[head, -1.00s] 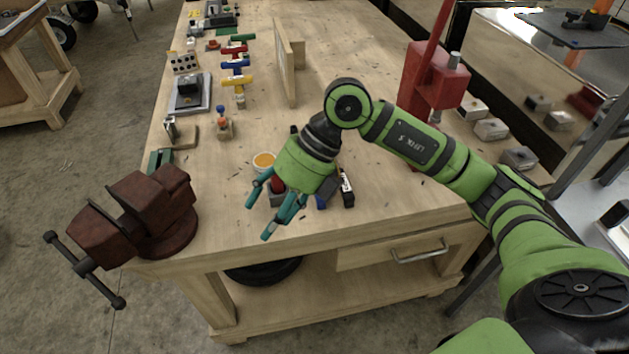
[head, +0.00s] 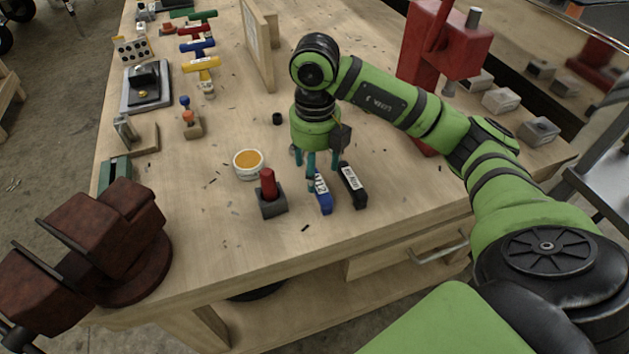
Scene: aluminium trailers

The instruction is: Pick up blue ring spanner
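The blue ring spanner (head: 323,195) lies on the workbench near its front edge, with a white label on its blue body. My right gripper (head: 320,165) points down over the far end of it. Its teal fingers are spread, one on either side of that far end. The gripper hides the far end, and I cannot tell whether the fingers touch it. My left gripper is out of view.
A black labelled tool (head: 352,186) lies close to the right of the blue one. A red-handled block (head: 270,196) and an orange-topped tub (head: 249,164) stand to the left. A rusty vise (head: 115,235) is at the front left corner. A red press (head: 432,60) stands behind my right arm.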

